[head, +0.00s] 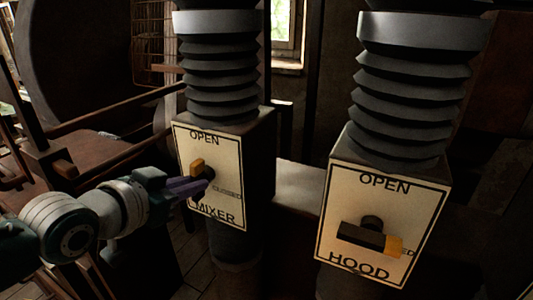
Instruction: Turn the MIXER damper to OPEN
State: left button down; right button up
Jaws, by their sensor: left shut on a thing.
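The MIXER damper plate (234,208) is cream with a black border, on the left box. OPEN is at its top, MIXER at its bottom, and a small, partly readable label at its right. The damper handle has a yellow tip (197,166) in the upper part of the plate, below OPEN, so it points roughly upward. My left gripper (204,186) comes in from the left and is shut on the handle just below the yellow tip. Its purple-grey fingers hide much of the handle's dark part. My right gripper is not in view.
To the right is the HOOD damper plate (338,250); its dark handle (361,236) points right, with a yellow end. Ribbed ducts (221,75) rise above both boxes. Dark machinery with a large wheel (75,60) stands at the left. A gap separates the two boxes.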

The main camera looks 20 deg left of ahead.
pick_arm(q)
jog(key=shift+a+f+n+h, duration=0.1)
jog(key=shift+n+h, duration=0.3)
jog(key=shift+n, duration=0.1)
dwell(0.3)
jog(key=c, duration=0.9)
grip_release()
jog(key=v, duration=1)
jog(key=shift+w+p, duration=0.1)
jog(key=shift+p, duration=0.25)
